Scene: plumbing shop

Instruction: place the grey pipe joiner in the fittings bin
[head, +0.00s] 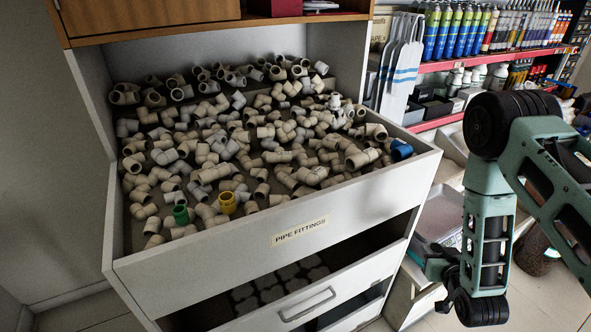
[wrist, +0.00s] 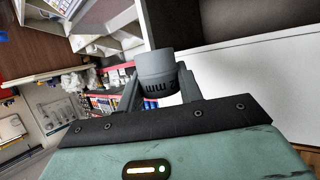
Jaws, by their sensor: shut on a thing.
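The grey pipe joiner (wrist: 157,68) is a short grey cylinder with a notched collar, seen in the wrist view. My gripper (wrist: 158,88) is shut on it, with a finger on each side. In the head view my gripper (head: 437,272) hangs low to the right of the fittings bin, outside it; I cannot make out the joiner there. The fittings bin (head: 225,272) is a wide white open-topped drawer labelled "PIPE FITTINGS". It is full of beige and grey elbows and tees, with a few green, yellow and blue pieces.
A lower drawer (head: 308,302) with a metal handle stands partly open under the bin. A wooden shelf (head: 150,14) overhangs the bin's back. Shelves of spray cans (head: 455,35) stand at the back right. The space above the bin's front half looks clear.

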